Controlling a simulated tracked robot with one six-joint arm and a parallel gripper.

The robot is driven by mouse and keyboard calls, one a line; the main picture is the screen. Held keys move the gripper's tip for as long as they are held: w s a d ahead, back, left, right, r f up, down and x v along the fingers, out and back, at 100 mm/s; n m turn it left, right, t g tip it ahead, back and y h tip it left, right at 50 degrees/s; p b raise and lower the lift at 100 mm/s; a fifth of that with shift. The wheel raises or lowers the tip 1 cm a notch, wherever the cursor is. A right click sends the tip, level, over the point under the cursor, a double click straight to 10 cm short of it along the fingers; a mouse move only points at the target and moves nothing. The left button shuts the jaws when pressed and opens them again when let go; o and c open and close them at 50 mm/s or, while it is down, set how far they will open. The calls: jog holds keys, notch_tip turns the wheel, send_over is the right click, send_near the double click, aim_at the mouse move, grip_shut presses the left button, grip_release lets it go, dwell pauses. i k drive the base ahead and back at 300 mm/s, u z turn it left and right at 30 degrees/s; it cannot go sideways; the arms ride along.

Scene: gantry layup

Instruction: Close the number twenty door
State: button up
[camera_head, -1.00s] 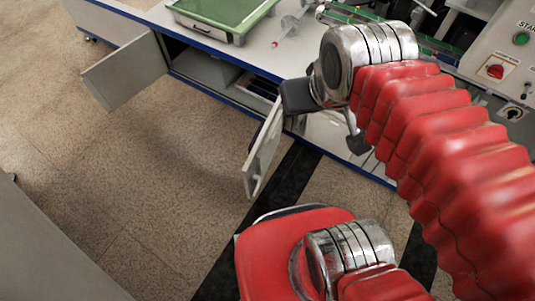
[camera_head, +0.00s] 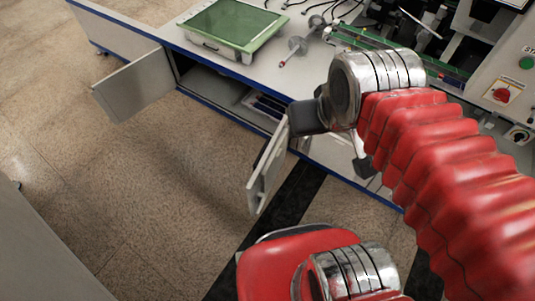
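Two cabinet doors stand open under the bench. The left door (camera_head: 134,84) swings out at the far left of the opening. The right door (camera_head: 266,174) is seen nearly edge-on, with a handle on its face. No number is readable on either, so I cannot tell which is number twenty. My gripper (camera_head: 303,118) is at the upper edge of the right door, beside or touching it; I cannot tell which. Its fingers are mostly hidden, so its opening is not clear.
The bench (camera_head: 290,76) has a blue edge and carries a green-topped tray (camera_head: 233,27). The open cabinet (camera_head: 220,90) holds dark items. A control panel (camera_head: 512,85) is at the right. The speckled floor (camera_head: 170,190) before the doors is clear; a grey surface fills the lower left.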

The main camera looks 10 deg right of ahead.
aim_at(122, 95)
jog(key=u, duration=1.65)
jog(key=i, duration=2.1)
jog(key=u, duration=0.05)
